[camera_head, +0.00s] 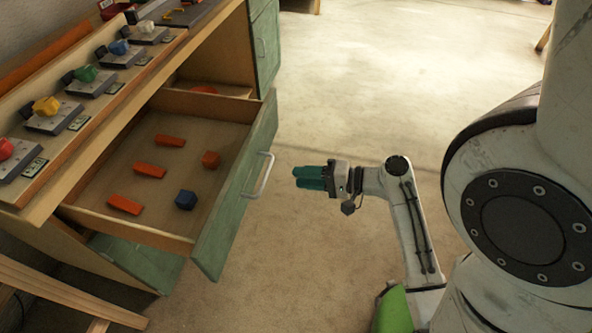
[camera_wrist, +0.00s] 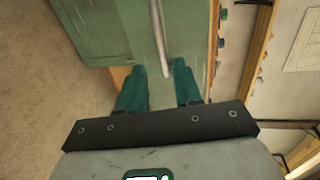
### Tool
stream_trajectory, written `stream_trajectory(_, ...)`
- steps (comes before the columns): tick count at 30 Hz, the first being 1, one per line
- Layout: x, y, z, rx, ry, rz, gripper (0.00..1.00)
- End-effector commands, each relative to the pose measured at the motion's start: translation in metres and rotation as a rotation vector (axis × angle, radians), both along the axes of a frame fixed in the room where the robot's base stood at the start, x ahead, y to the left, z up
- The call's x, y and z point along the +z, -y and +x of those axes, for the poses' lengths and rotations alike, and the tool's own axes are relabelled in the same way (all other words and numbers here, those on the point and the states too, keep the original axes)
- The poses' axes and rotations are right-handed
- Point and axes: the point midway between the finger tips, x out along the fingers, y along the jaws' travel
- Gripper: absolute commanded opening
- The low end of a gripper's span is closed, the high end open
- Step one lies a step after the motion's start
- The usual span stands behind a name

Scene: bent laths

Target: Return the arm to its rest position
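My gripper (camera_head: 308,178) has teal fingers and hangs over the floor, just right of the open drawer's handle (camera_head: 262,176), with a visible gap to it. In the wrist view my gripper (camera_wrist: 161,78) shows its two fingers apart with nothing held between them. The green drawer front (camera_wrist: 95,30) and the metal handle (camera_wrist: 158,38) lie beyond the fingertips. My arm is bent, with the forearm dropping from the wrist to the lower right.
The pulled-out drawer (camera_head: 236,190) holds several orange pieces and a blue block (camera_head: 185,200). Colored knobs on grey plates line the bench top (camera_head: 112,150). A wooden stool-like frame (camera_head: 65,292) stands at lower left. The floor (camera_head: 400,80) behind my gripper is clear.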

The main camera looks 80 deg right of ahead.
Motion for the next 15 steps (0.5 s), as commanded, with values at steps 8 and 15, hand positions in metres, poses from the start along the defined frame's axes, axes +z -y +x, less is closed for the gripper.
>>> stream_trajectory(8, 0.000, 0.000, 0.000, 0.000, 0.000, 0.000, 0.34)
stream_trajectory(15, -0.013, -0.036, 0.020, 0.157, -0.136, -0.080, 0.34)
